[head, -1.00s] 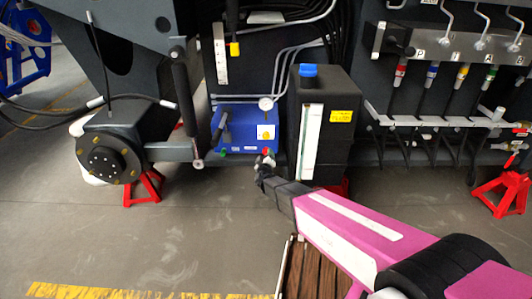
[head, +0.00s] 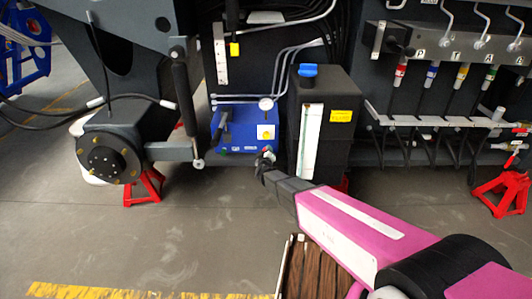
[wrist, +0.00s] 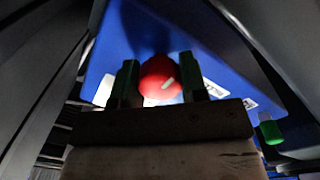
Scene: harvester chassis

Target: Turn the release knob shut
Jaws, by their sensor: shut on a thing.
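The release knob (wrist: 160,78) is round and red with a white mark, on the face of a blue unit (wrist: 215,45). In the wrist view it sits between the two fingers of my gripper (wrist: 160,84), which are shut on it. The white mark slants on the knob's lower right. In the head view the blue unit (head: 240,117) stands low on the chassis, and my gripper (head: 266,157) reaches its lower right corner. My gripper hides most of the knob there.
A green knob (wrist: 270,132) is at the lower right of the blue unit in the wrist view. A black tank with a blue cap (head: 308,71) stands close to the right of my gripper. A gauge (head: 266,104) tops the unit.

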